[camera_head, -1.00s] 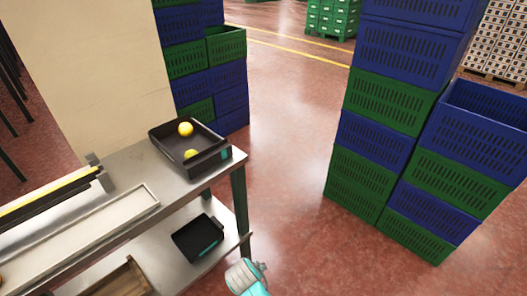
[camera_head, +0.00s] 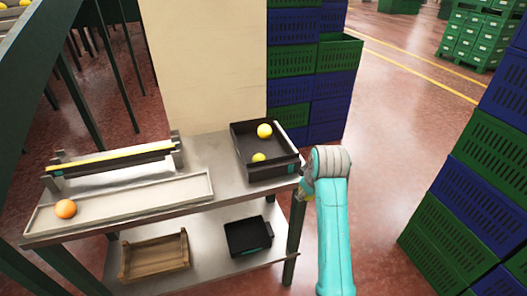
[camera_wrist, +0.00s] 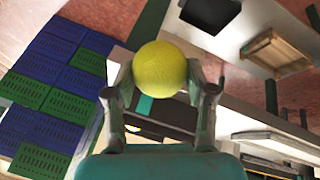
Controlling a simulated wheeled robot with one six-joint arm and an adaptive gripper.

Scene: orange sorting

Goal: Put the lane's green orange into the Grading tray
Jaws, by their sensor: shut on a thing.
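My gripper (camera_wrist: 162,88) is shut on a yellow-green orange (camera_wrist: 160,66), held between its two fingers in the wrist view. In the head view my gripper is at the bench's right end, mostly hidden by my arm. A black tray (camera_head: 284,173) with a teal label stands on the bench top's right end, with two yellow fruits (camera_head: 264,131) in it. It shows partly behind the held orange in the wrist view (camera_wrist: 172,117). I cannot read its label. The pale lane tray (camera_head: 140,197) on the bench holds one orange-coloured orange (camera_head: 65,208) at its left end.
A smaller black tray (camera_head: 247,237) and a wooden crate (camera_head: 154,258) stand on the lower shelf. A black and yellow rail (camera_head: 115,160) runs behind the lane. Blue and green crates (camera_head: 295,57) are stacked behind the bench and at the right (camera_head: 470,190).

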